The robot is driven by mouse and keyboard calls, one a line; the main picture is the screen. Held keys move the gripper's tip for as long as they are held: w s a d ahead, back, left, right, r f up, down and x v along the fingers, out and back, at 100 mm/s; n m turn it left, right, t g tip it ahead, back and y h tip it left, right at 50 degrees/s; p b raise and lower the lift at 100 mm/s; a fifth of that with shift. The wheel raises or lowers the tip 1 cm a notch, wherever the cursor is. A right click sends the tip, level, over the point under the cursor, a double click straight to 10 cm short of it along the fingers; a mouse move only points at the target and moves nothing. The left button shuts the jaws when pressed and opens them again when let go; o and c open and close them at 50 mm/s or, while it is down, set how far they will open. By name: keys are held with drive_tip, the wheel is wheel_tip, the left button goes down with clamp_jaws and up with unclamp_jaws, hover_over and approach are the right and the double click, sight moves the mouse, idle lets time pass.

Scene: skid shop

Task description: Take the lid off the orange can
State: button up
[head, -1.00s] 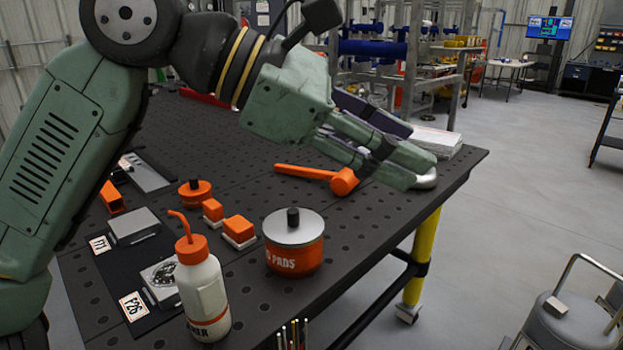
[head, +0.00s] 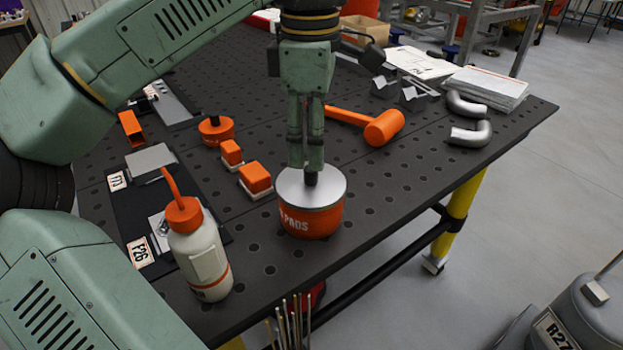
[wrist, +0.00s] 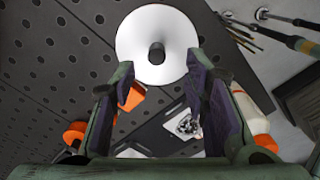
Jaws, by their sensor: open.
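The orange can (head: 311,221) stands upright near the front edge of the dark table in the head view. Its silvery lid (head: 330,190) sits on top, with a dark knob (head: 311,178) in the middle. My gripper (head: 306,165) points down just above the lid, its fingertips at about the knob's height in the picture. In the wrist view my gripper (wrist: 163,85) is open, with purple inner pads apart. There the round white lid (wrist: 135,45) and its knob (wrist: 156,53) lie just beyond the fingertips, and the knob is not gripped.
A white bottle (head: 196,258) with an orange cap stands left of the can. Two orange blocks (head: 256,178) and a smaller orange pot (head: 215,131) are behind it. An orange mallet (head: 382,128) lies behind right. The table right of the can is clear.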

sight(311, 178)
drive_tip(key=f, duration=0.2)
drive_tip(key=f+p, duration=0.1)
drive_tip(key=f, duration=0.2)
drive_tip(key=shift+w+d, duration=0.1)
drive_tip(key=shift+w, duration=0.1)
drive_tip(key=shift+c, duration=0.2)
clamp_jaws()
